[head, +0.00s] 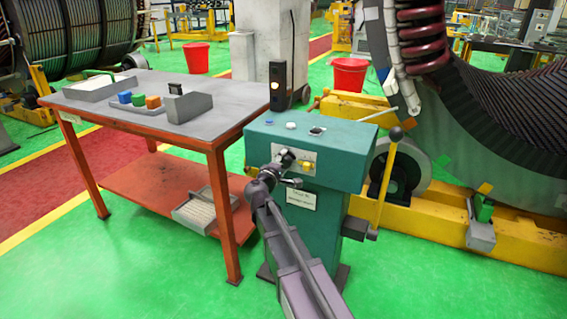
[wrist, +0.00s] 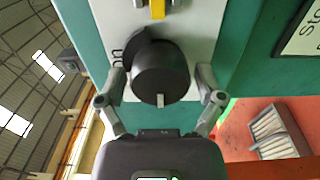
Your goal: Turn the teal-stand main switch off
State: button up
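The teal stand (head: 345,165) is in the middle of the head view, with a light switch plate on its front face. The main switch is a round black knob (wrist: 160,70) on that plate in the wrist view. A small pale mark sits on the knob's lower edge there. Lettering that reads "on" shows beside it at left, partly cut off. My gripper (head: 278,170) is at the stand's front plate. In the wrist view, my gripper's fingers (wrist: 161,88) are spread on both sides of the knob, with a small gap seeming to show on each side.
A yellow switch (head: 307,166) is beside the knob. A yellow lever (head: 385,185) with a black ball rises at the stand's right. An orange-framed table (head: 220,127) stands close at left. A grey tray (head: 200,212) lies on its lower shelf. Green floor is clear in front.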

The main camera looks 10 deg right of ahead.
jog(key=shift+s+a, duration=0.1)
jog(key=shift+s, duration=0.05)
dwell(0.3)
jog(key=v, duration=1.1)
jog(key=shift+s+a, duration=0.2)
jog(key=shift+s, duration=0.15)
jog(key=s+d+f+m+g+y, duration=0.2)
jog(key=s+d+f+m+g, duration=0.6)
jog(key=d+f, duration=0.25)
jog(key=s+a+f+m+g+y, duration=0.3)
jog(key=s+f+g+y, duration=0.5)
jog(key=s, duration=0.4)
notch_tip(320, 180, up, 32)
jog(key=t+p, duration=0.1)
jog(key=p, duration=3.1)
jog(key=shift+y, duration=0.3)
jog(key=shift+w+a, duration=0.1)
